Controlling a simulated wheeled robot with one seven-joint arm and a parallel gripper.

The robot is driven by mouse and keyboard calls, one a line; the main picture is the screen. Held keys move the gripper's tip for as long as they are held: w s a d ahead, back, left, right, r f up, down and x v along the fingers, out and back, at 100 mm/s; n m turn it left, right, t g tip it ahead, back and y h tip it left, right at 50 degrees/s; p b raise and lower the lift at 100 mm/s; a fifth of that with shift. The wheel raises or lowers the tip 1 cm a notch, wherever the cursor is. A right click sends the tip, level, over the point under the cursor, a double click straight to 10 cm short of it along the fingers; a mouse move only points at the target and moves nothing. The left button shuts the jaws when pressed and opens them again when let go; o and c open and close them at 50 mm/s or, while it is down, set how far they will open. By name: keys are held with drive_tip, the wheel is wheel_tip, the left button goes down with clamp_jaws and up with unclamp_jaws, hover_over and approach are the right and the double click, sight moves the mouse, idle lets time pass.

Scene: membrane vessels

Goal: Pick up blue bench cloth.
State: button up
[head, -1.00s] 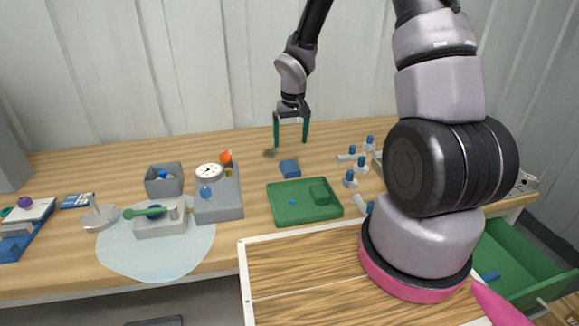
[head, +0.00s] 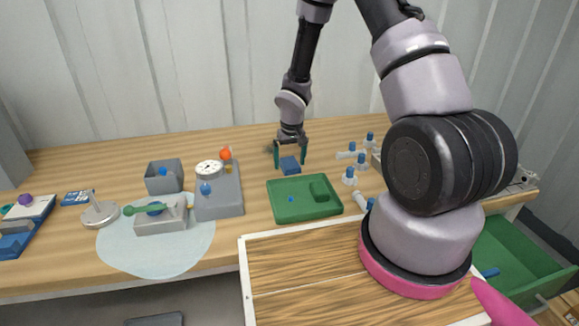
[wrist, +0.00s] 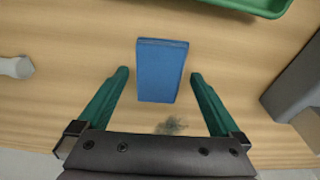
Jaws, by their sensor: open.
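The blue bench cloth (head: 289,165) is a small flat blue block on the wooden bench, just behind the green tray. In the wrist view the cloth (wrist: 162,70) lies ahead of and between the lines of the two green fingers. My gripper (head: 290,163) is low over the bench at the cloth, with one finger to each side in the head view. In the wrist view my gripper (wrist: 160,75) is open and nothing is between its pads but the cloth's near part.
The green tray (head: 280,208) stands in front of the cloth. A grey gauge block (head: 228,203) is to the left, and several blue-capped fittings (head: 349,176) stand to the right. A dark smudge (wrist: 172,126) marks the bench beside the cloth. Bare wood surrounds the cloth.

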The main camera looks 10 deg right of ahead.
drive_tip(key=shift+f, duration=0.2)
idle(0.5)
drive_tip(key=c, duration=1.3)
